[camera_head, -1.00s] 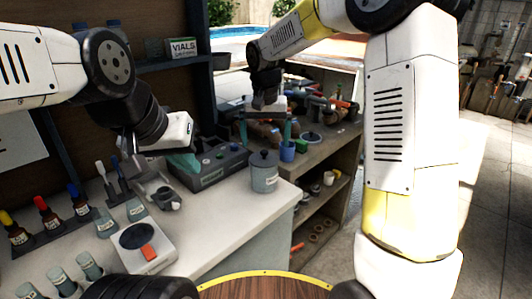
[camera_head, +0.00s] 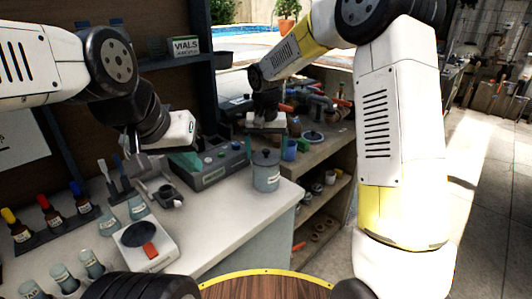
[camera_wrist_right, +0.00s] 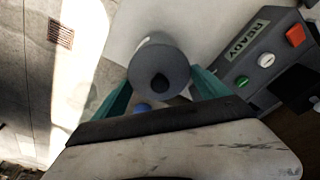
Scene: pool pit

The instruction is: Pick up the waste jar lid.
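The waste jar (camera_head: 266,178) is a grey pot near the right end of the white counter. Its grey lid (camera_head: 266,156) sits on top with a small dark knob. In the right wrist view the round lid (camera_wrist_right: 150,58) and its knob show ahead of the fingers. My right gripper (camera_head: 264,140) is just above and behind the jar in the head view. Its teal fingers are spread and empty (camera_wrist_right: 160,90), one to each side of the lid, with no contact visible.
A grey device with buttons (camera_head: 212,168) stands close to the left of the jar and reads READY in the right wrist view. A scale (camera_head: 145,255) with a red part, bottles and small jars fill the counter's left. A cluttered shelf unit (camera_head: 325,155) stands behind right.

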